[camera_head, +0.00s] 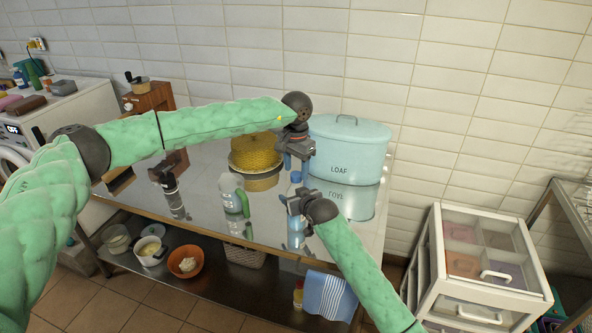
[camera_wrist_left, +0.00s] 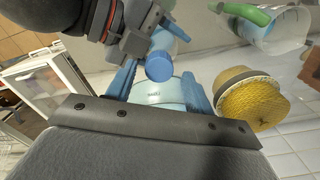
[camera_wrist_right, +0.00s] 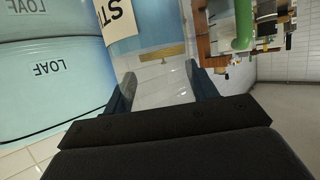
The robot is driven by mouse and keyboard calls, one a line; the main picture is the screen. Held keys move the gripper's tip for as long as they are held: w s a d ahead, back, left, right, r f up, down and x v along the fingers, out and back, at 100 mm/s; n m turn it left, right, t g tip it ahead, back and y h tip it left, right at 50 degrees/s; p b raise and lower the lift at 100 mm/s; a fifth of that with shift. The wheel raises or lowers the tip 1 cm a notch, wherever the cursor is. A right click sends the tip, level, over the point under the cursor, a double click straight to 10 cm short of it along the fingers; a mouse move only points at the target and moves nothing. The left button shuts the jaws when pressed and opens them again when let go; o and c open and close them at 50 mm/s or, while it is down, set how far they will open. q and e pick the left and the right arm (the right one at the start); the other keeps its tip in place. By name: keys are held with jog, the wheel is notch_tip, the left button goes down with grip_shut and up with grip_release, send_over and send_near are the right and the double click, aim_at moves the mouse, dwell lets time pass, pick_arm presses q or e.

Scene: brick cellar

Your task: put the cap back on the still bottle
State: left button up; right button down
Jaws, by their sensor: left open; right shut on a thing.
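The still bottle (camera_wrist_right: 150,35) is blue with a white label reading "ST" in the right wrist view, at the jaws of my right gripper (camera_head: 292,202). My right gripper is shut on it, above the table. In the left wrist view a blue cylinder (camera_wrist_left: 160,55) at those jaws, apparently the bottle, points its round end toward my left gripper. My left gripper (camera_head: 296,170) is open just above the right one, fingers pointing down, one to each side below that end. I cannot pick out a separate cap.
A pale blue LOAF bin (camera_head: 345,150) stands right of the grippers on the shiny metal table. A drawer cart (camera_head: 470,262) is at right.

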pick_arm(q)
jog(key=shift+r, duration=1.65)
jog(key=shift+c, duration=0.3)
